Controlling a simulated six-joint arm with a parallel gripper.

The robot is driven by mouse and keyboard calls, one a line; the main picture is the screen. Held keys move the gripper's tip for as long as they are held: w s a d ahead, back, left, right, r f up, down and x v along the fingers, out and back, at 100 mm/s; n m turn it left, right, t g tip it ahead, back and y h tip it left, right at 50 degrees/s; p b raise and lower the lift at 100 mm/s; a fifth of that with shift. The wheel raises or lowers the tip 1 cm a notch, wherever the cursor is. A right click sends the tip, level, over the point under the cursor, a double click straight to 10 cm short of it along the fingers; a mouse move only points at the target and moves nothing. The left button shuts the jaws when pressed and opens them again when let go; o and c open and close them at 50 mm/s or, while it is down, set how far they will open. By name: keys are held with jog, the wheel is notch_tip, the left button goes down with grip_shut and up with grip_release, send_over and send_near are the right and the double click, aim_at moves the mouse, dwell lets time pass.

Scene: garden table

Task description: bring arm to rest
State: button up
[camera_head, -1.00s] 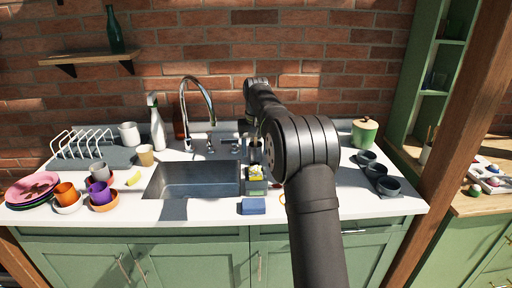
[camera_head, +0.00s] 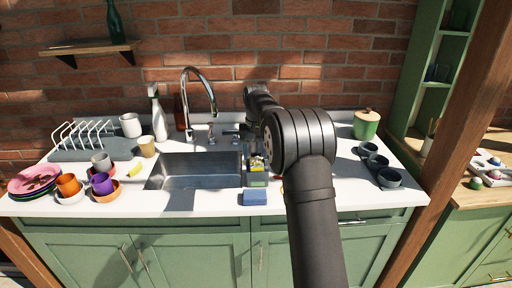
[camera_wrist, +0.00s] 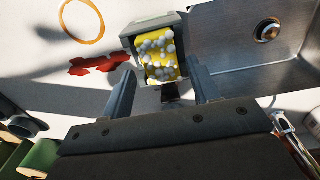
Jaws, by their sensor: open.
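My gripper (camera_wrist: 163,82) shows in the wrist view with its two fingers apart. Between and beyond the fingertips is a yellow piece with white bubble-like blobs (camera_wrist: 160,55), set in a grey-green holder (camera_wrist: 130,35). I cannot tell whether the fingers touch it; nothing looks clamped. In the head view my arm reaches over the counter, and its elbow hides most of the gripper. The yellow piece (camera_head: 257,164) stands there just right of the sink (camera_head: 195,172).
A blue block (camera_head: 255,197) lies at the counter's front. Dark cups (camera_head: 376,163) and a green canister (camera_head: 366,124) stand right; plates (camera_head: 33,180), coloured cups and a dish rack (camera_head: 85,142) stand left. The tap (camera_head: 212,95) rises behind the sink. A red stain (camera_wrist: 98,65) and yellow ring (camera_wrist: 82,22) lie near my gripper.

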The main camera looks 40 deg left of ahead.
aim_at(256, 162)
jog(key=shift+f, duration=1.6)
jog(key=c, duration=0.9)
jog(key=shift+r, duration=3.5)
